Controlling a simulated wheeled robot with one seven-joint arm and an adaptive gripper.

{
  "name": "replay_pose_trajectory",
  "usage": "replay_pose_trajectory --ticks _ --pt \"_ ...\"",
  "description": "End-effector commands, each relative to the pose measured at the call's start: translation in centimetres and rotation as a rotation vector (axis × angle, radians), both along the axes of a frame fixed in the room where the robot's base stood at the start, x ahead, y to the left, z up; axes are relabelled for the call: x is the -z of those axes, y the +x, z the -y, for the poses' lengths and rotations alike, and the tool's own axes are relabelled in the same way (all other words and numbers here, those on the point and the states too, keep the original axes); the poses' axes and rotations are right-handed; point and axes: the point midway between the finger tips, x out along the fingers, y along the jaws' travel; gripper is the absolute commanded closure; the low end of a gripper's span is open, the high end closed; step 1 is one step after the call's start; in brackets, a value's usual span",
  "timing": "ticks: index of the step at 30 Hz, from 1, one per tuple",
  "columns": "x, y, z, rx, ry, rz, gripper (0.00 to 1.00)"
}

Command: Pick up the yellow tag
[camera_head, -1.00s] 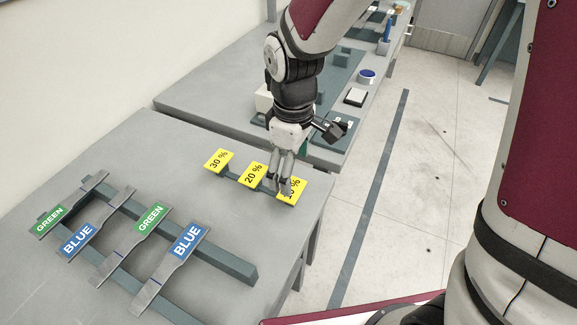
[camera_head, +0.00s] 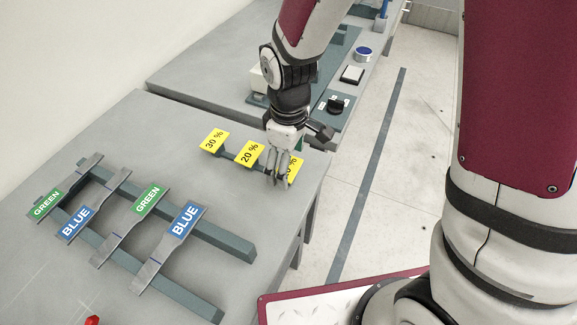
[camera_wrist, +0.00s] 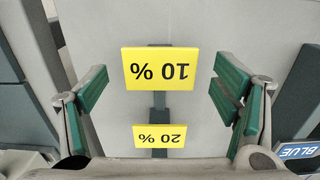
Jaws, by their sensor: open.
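Three yellow tags stand in a row on a dark rail on the near table: the 30 % tag (camera_head: 214,139), the 20 % tag (camera_head: 249,153) and the 10 % tag (camera_head: 293,168). My gripper (camera_head: 278,179) points down at the 10 % tag and hides part of it in the head view. In the wrist view the 10 % tag (camera_wrist: 160,69) sits between the two open green-padded fingers, with a gap on each side. The 20 % tag (camera_wrist: 160,136) shows below it there. The gripper is empty; its height above the tag is unclear.
Left of the tags, metal specimens with green labels (camera_head: 148,201) and blue labels (camera_head: 185,220) lie across two dark bars (camera_head: 225,240). A red object (camera_head: 92,320) shows at the bottom edge. A second table with equipment (camera_head: 340,106) stands behind.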

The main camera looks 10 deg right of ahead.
Motion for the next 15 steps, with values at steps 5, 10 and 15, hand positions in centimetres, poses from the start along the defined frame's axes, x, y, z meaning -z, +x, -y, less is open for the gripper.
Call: replay_pose_trajectory --ticks 5,10,15 --pt "0.26 0.0 0.0 0.0 0.0 0.0 0.18" --pt "0.31 -0.01 -0.01 0.0 0.0 0.0 0.18" --pt "0.3 -0.01 -0.01 0.0 0.0 0.0 0.27"
